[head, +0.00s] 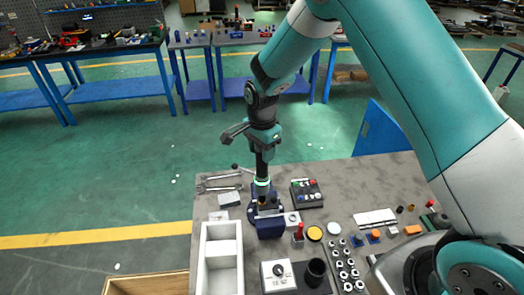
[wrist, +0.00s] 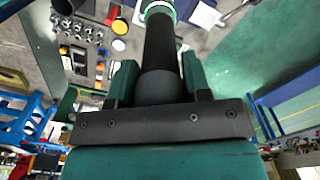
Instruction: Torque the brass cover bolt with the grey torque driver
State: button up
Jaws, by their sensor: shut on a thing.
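My gripper (head: 263,138) is above the far part of the grey workbench, pointing down. It is shut on the dark grey torque driver (head: 262,163), which hangs about upright below it. In the wrist view my gripper (wrist: 157,78) has its teal fingers on both sides of the driver's dark body (wrist: 160,45). A lit green-white ring shows near the driver's lower end. That end is just above or at a dark blue fixture (head: 270,228). I cannot make out the brass cover bolt, nor whether the driver touches it.
A white divided tray (head: 203,262) is at the near left. Wrenches (head: 218,186) lie left of the fixture. A black button box (head: 307,194) stands right of it. A red-topped piece (head: 298,233), a dark cup (head: 316,271) and several metal sockets (head: 343,262) stand nearer.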

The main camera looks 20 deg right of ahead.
jog(key=shift+r+p, duration=1.1)
jog(key=shift+r, duration=0.9)
